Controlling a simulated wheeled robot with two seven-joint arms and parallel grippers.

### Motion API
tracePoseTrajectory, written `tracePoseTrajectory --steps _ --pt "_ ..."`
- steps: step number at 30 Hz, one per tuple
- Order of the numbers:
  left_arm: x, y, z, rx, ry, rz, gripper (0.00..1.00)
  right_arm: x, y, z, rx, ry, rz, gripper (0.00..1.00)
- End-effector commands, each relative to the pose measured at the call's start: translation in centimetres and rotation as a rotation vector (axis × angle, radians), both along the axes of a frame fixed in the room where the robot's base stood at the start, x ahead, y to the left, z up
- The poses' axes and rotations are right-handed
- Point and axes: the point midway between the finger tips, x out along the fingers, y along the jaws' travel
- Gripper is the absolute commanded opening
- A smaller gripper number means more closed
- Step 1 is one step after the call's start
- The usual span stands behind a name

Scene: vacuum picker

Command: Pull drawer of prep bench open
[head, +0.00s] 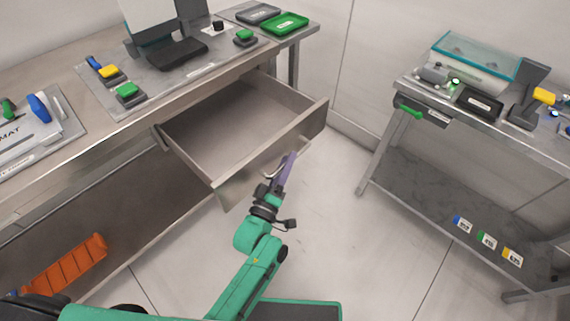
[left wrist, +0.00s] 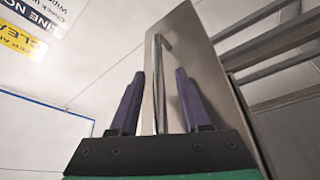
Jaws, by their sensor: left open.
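The prep bench (head: 60,152) runs along the left in the head view. Its drawer (head: 222,135) stands pulled well out, and the inside that shows is empty. The drawer's front panel carries a bar handle (head: 290,160). My left gripper (head: 284,172) is at this handle, in front of the panel. In the left wrist view the two purple fingers (left wrist: 158,100) are apart, with the handle bar (left wrist: 159,85) between them and the drawer front (left wrist: 200,70) behind. I cannot tell whether a finger touches the bar. My right gripper is not in view.
A second steel bench (head: 480,115) with devices stands at the right. An orange rack (head: 65,265) lies on the prep bench's lower shelf. Green and grey trays (head: 285,23) sit at the bench's far end. The floor (head: 330,215) between the benches is clear.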

Motion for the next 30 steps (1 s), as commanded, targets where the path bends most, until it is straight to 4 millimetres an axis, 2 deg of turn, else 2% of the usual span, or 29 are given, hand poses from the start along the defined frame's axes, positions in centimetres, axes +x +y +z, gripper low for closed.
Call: tracePoseTrajectory --steps 4,8,18,21,24,30 --pt "-0.7 0.3 -0.2 0.001 0.000 0.000 0.47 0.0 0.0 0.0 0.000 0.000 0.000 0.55" --pt "-2.7 1.0 -0.6 0.001 0.003 -0.001 0.47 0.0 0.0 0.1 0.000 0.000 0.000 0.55" --pt "-10.5 3.8 -2.6 0.002 0.005 -0.003 0.47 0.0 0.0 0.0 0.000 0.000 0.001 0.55" --pt "-12.3 4.5 -2.9 0.002 0.004 -0.001 0.47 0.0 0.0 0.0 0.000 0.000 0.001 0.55" --pt "-13.2 4.8 -3.1 0.001 0.001 0.000 0.47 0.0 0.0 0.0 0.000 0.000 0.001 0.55" --pt "-13.4 4.9 -3.0 0.000 0.000 0.000 0.47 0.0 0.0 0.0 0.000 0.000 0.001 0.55"
